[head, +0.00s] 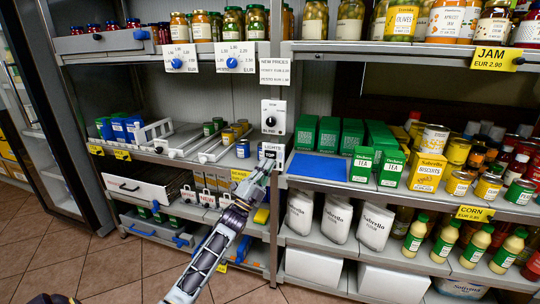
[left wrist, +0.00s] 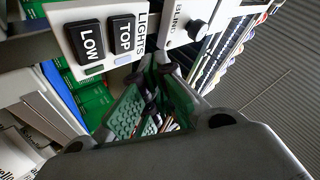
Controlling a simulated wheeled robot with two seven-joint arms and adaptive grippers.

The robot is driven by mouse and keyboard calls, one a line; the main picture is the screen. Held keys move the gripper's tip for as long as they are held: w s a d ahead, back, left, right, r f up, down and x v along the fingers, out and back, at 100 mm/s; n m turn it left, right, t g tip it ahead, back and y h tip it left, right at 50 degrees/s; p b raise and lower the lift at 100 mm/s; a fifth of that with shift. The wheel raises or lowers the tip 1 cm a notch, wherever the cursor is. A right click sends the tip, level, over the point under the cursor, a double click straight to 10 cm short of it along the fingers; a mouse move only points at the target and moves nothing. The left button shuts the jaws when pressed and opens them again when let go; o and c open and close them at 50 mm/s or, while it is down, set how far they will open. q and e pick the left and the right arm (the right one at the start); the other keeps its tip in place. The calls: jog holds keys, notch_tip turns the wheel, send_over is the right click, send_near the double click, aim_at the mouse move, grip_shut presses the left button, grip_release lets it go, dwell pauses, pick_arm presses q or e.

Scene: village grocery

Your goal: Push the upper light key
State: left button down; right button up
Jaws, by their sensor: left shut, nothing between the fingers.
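The white lights panel (left wrist: 65,15) shows in the left wrist view, with two black keys marked TOP (left wrist: 122,32) and LOW (left wrist: 88,44). A small greenish patch sits beside the LOW key and a bluish one beside the TOP key. In the head view the lights panel (head: 271,149) is on the shelf post, its lower part hidden by my left gripper (head: 268,162). In the left wrist view that gripper (left wrist: 162,66) is shut and empty, its tips close to the panel edge near the TOP key. I cannot tell whether they touch.
The blind panel with a black knob (head: 271,121) is directly above the lights panel. Shelves flank the post: a blue mat (head: 317,167) and tea boxes (head: 361,164) to the right, white trays and small cans to the left. Tiled floor is open at lower left.

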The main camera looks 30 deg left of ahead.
pick_arm(q)
jog(key=shift+s+d+p, duration=0.2)
jog(key=shift+s+p, duration=0.1)
jog(key=shift+s, duration=0.4)
jog(key=shift+s+d+p, duration=0.15)
jog(key=shift+s+p, duration=0.15)
jog(key=shift+s, duration=0.4)
